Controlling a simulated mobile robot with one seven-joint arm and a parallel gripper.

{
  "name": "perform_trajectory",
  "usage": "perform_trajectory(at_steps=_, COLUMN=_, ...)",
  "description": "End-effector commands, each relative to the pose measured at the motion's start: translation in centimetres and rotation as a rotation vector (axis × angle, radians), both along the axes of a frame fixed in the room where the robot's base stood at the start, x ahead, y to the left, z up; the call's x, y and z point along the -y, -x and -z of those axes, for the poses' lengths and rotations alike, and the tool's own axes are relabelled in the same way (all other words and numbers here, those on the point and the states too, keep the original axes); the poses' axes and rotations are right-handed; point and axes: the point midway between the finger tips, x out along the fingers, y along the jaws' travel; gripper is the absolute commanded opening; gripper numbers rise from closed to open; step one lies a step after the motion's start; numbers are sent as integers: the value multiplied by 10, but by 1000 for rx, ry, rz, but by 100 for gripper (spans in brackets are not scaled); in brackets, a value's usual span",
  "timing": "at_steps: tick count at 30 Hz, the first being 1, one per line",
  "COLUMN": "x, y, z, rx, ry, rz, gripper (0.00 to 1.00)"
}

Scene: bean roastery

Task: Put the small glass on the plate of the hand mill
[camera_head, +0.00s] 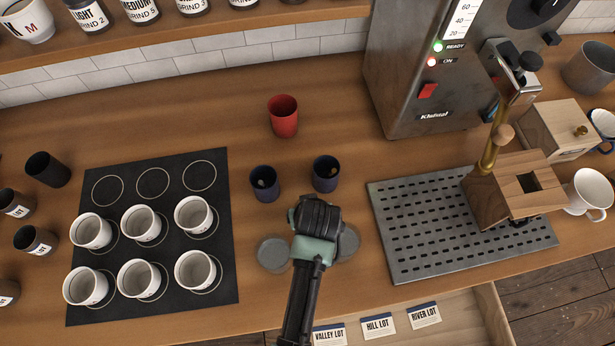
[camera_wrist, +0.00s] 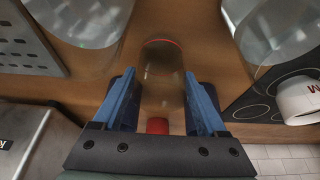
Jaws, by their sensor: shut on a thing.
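My gripper (camera_head: 315,218) is low over the counter, with its fingers hidden under the wrist in the head view. In the wrist view its two blue fingers (camera_wrist: 160,88) are shut on a small clear glass (camera_wrist: 162,62) with a thin red rim line. The glass is hidden in the head view; I cannot tell whether it touches the counter. The hand mill (camera_head: 490,192), a wooden box with a brass crank, stands at the right on a perforated grey metal plate (camera_head: 428,232). The plate's left part is bare, to the right of my gripper.
Two dark blue cups (camera_head: 264,184) (camera_head: 326,174) and a red cup (camera_head: 283,117) stand beyond my gripper. Grey round glassware (camera_head: 273,254) flanks it. White cups (camera_head: 139,279) stand on a black mat (camera_head: 228,262). A roaster machine (camera_head: 405,75) stands behind the plate. An open drawer (camera_head: 465,312) juts out in front.

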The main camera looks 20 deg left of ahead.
Motion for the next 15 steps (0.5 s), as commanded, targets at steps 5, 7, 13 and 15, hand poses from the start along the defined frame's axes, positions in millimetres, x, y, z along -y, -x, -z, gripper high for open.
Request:
perform_trajectory(at_steps=5, x=0, y=0, z=1, rx=1, ry=-1, rz=0, gripper=12)
perform_trajectory(at_steps=7, x=0, y=0, z=1, rx=2, ry=-1, rz=0, gripper=12)
perform_trajectory(at_steps=13, x=0, y=0, z=5, rx=0, ry=0, rz=0, gripper=82)
perform_trajectory(at_steps=15, x=0, y=0, z=5, rx=0, ry=0, rz=0, gripper=95)
